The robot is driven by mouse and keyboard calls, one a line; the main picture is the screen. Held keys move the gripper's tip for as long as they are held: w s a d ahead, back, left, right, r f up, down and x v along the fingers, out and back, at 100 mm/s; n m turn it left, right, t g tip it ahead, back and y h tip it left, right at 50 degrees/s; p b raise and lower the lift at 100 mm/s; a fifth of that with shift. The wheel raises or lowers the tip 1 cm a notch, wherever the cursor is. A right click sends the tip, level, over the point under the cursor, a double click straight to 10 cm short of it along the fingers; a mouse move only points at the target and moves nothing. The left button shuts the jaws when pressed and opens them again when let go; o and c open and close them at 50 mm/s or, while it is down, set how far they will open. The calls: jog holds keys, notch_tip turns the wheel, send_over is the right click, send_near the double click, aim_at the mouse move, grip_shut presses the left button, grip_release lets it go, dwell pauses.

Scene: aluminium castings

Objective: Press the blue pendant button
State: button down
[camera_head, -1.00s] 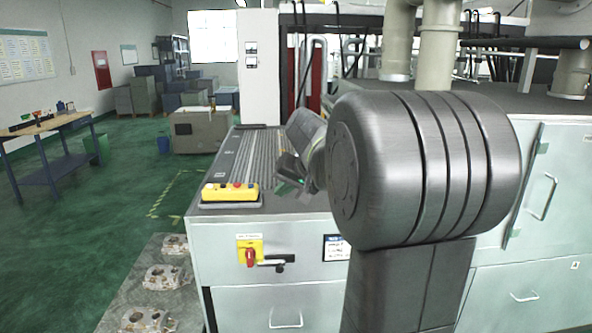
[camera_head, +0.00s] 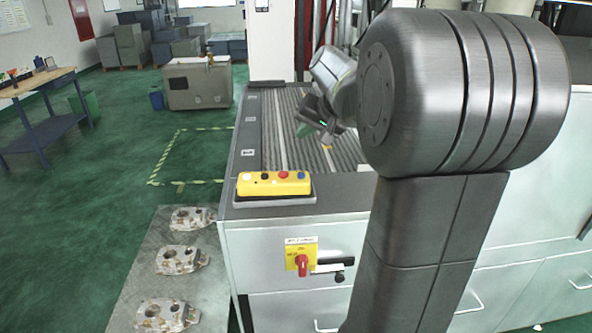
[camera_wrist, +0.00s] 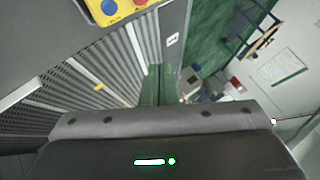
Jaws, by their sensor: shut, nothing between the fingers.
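The yellow pendant (camera_head: 273,186) lies at the near left corner of the ribbed machine top, with a row of buttons on its upper face. The blue button (camera_head: 300,175) is at its right end, beside a red one. In the wrist view the blue button (camera_wrist: 109,7) shows at the top edge, left of centre, and the pendant is partly cut off. My gripper (camera_head: 312,133) is above the ribbed surface, behind and slightly right of the pendant, apart from it. In the wrist view my gripper (camera_wrist: 160,70) has its green fingers together and empty.
A red rotary switch on a yellow plate (camera_head: 301,258) is on the cabinet front below the pendant. Several castings (camera_head: 182,260) lie on a grey mat at the left. My arm hides much of the machine's right side. The green floor at left is mostly open.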

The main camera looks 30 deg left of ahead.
jog(key=shift+f, duration=0.1)
notch_tip(320, 180, down, 9)
jog(key=b, duration=0.6)
jog(key=shift+b, duration=0.35)
dwell(1.8)
jog(key=shift+f+b, duration=0.25)
jog(key=shift+b, duration=0.1)
jog(key=shift+f+b, duration=0.35)
jog(key=shift+f, duration=0.15)
dwell(0.5)
dwell(0.3)
jog(key=shift+r+p, duration=0.65)
jog(key=shift+r, duration=0.3)
jog(key=shift+r+p, duration=1.85)
jog(key=shift+r, duration=0.6)
